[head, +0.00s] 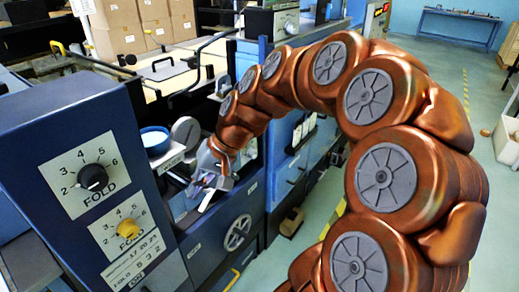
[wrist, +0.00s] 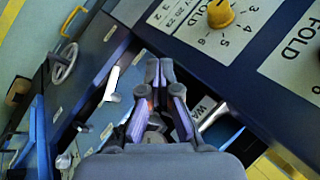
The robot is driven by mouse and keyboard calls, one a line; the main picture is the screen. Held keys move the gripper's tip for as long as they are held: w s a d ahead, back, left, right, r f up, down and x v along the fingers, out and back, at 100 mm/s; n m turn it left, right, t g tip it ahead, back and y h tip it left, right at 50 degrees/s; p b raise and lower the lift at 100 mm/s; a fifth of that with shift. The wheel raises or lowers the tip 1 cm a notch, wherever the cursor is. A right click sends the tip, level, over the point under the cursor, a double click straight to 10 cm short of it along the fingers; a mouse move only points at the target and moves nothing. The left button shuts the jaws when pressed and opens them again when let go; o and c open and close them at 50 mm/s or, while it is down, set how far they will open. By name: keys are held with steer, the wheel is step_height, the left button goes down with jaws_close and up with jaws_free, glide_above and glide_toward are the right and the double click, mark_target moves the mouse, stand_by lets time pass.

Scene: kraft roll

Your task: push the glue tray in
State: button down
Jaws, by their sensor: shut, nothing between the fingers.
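My gripper (head: 207,184) is at the blue machine, over the recess right of the dial panel. In the wrist view its fingertips (wrist: 159,70) are together with nothing between them. Behind the fingers is a dark recess with a white label reading "WA" (wrist: 205,106), partly covered by a finger. I cannot tell for sure which part is the glue tray. I cannot tell whether the fingers touch anything.
The blue panel has a black fold knob (head: 92,177) and a yellow knob (head: 128,228). A grey handwheel (head: 237,232) sits on the machine front below my gripper. Cardboard boxes (head: 118,28) stand behind. Floor at the right is mostly clear.

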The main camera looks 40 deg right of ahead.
steer(key=w+d+f+m+t+b, duration=0.1)
steer(key=w+d+m+t+b, duration=0.3)
steer(key=d, duration=0.6)
steer(key=m+t+h, duration=0.3)
steer(key=m+t, duration=0.1)
steer(key=m, duration=0.3)
glide_toward(254, 144)
steer(key=x, duration=0.2)
steer(key=p+x, duration=0.1)
steer(key=x, duration=0.2)
steer(key=shift+s+a+f, duration=0.1)
steer(key=shift+a+f, duration=0.05)
steer(key=shift+f, duration=0.3)
steer(key=shift+w+a, duration=0.15)
steer(key=shift+w, duration=0.55)
steer(key=shift+w, duration=0.1)
